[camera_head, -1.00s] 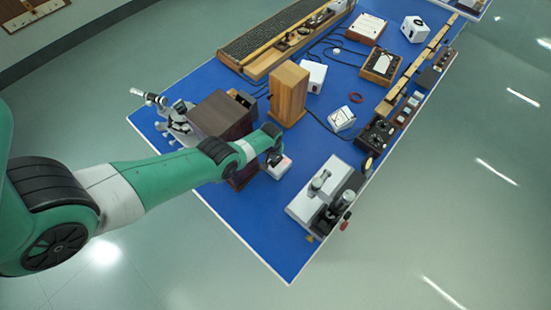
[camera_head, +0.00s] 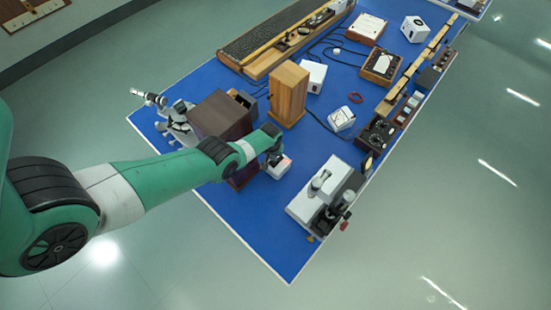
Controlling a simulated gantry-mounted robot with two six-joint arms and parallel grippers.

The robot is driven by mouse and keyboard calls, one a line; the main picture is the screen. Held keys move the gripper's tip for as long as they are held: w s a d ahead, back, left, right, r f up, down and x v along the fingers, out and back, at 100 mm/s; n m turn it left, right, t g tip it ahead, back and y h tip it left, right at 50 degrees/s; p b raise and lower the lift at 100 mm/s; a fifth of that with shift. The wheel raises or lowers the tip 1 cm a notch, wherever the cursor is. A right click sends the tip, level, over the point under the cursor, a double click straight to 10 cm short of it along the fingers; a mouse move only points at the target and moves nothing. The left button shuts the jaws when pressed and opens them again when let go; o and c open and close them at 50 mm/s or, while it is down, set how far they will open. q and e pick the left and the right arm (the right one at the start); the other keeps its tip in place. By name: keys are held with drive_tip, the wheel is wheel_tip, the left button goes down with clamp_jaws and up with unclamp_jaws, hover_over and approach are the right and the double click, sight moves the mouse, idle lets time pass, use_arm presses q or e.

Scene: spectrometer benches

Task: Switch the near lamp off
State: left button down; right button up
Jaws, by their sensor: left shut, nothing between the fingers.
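My left arm reaches in from the left, and its gripper (camera_head: 274,159) is shut and empty. It points down at a small white box (camera_head: 279,170) with a reddish-orange patch on top, which may be the near lamp's switch. The gripper covers part of this box, and I cannot tell whether they touch. A dark brown box (camera_head: 221,114) stands just behind my forearm, with a reddish-brown part partly hidden below the arm. I cannot tell for certain which thing is the near lamp. My right gripper is not in view.
The blue bench top (camera_head: 255,222) is bare at its near corner. A grey-white instrument (camera_head: 312,190) stands to the right, a tall wooden box (camera_head: 289,94) behind. A metal optical instrument (camera_head: 176,121) stands at the left. Dark cables and a meter (camera_head: 341,119) lie farther back.

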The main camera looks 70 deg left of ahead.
use_arm(q)
drive_tip(key=shift+f+b, duration=0.95)
idle(0.7)
wheel_tip(320, 180, up, 7)
drive_tip(key=p, duration=0.7)
drive_tip(key=shift+r, duration=0.15)
idle(0.3)
